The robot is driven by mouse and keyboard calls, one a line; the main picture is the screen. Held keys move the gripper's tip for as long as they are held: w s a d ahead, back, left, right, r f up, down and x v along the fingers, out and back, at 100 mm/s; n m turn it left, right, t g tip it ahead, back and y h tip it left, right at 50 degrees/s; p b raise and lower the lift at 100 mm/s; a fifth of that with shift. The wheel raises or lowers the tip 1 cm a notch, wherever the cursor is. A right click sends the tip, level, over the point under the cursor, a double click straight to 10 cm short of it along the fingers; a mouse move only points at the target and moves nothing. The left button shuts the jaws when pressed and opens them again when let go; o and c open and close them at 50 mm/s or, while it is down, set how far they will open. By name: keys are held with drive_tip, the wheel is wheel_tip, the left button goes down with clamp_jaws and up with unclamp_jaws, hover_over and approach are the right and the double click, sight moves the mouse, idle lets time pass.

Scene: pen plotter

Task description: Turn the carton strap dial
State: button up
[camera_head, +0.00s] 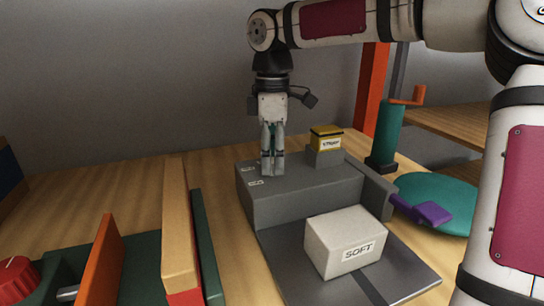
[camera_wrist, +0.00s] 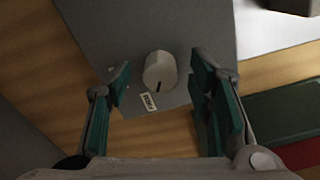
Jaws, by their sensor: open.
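In the wrist view a pale round dial (camera_wrist: 158,68) with a dark pointer mark stands on the grey machine top (camera_wrist: 190,25), beside a small white label (camera_wrist: 147,101). My gripper (camera_wrist: 161,82) is open, with one green-padded finger on each side of the dial and a gap on both sides. In the head view my gripper (camera_head: 272,165) points straight down over the left end of the grey machine (camera_head: 290,208). A yellow-topped block (camera_head: 326,138) marked with a word like STRAP sits on the machine.
A white carton (camera_head: 335,240) marked SOFT lies on the grey bed in front. A green post with an orange crank (camera_head: 390,125), a teal disc (camera_head: 445,195) and a purple piece (camera_head: 427,211) are at right. Orange and tan boards (camera_head: 180,225) stand at left.

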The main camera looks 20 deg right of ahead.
drive_tip(key=shift+c, duration=0.3)
clamp_jaws()
drive_tip(key=m+b, duration=0.2)
drive_tip(key=m, duration=0.3)
drive_tip(key=shift+m, duration=0.4)
drive_tip(key=m, duration=0.5)
drive_tip(key=shift+s+a+m, duration=0.1)
drive_tip(key=shift+m, duration=0.6)
